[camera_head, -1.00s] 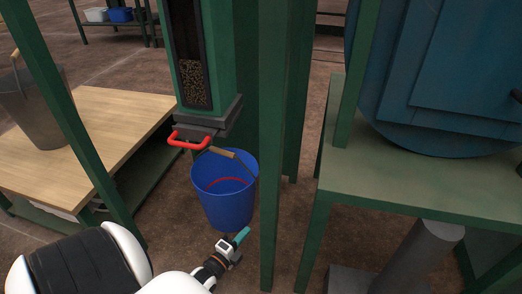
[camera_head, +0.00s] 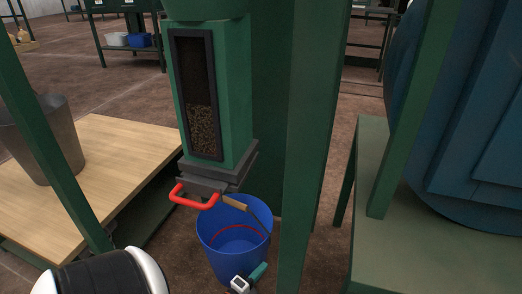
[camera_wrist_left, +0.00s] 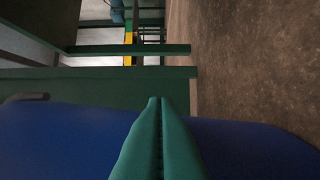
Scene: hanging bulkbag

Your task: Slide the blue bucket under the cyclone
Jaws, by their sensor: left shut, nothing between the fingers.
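The blue bucket (camera_head: 222,262) stands upright on the floor at the lower middle of the head view, with a wooden grip on its wire handle. The green cyclone outlet (camera_head: 236,95), with a window showing brown pellets, comes down behind and above the bucket. A red slide-gate handle (camera_head: 194,197) sticks out at its bottom, over the bucket's back-left rim. My left gripper (camera_head: 258,272) is shut and empty at the bucket's near right side. In the left wrist view its teal fingers (camera_wrist_left: 158,102) are together in front of the blue bucket wall (camera_wrist_left: 248,150); contact is unclear.
A green post (camera_head: 305,150) rises right of the bucket. A wooden-topped table (camera_head: 110,150) with a grey metal bucket (camera_head: 50,140) stands left. A green stand (camera_head: 420,245) under a large blue vessel (camera_head: 480,130) is on the right. Brown floor shows between them.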

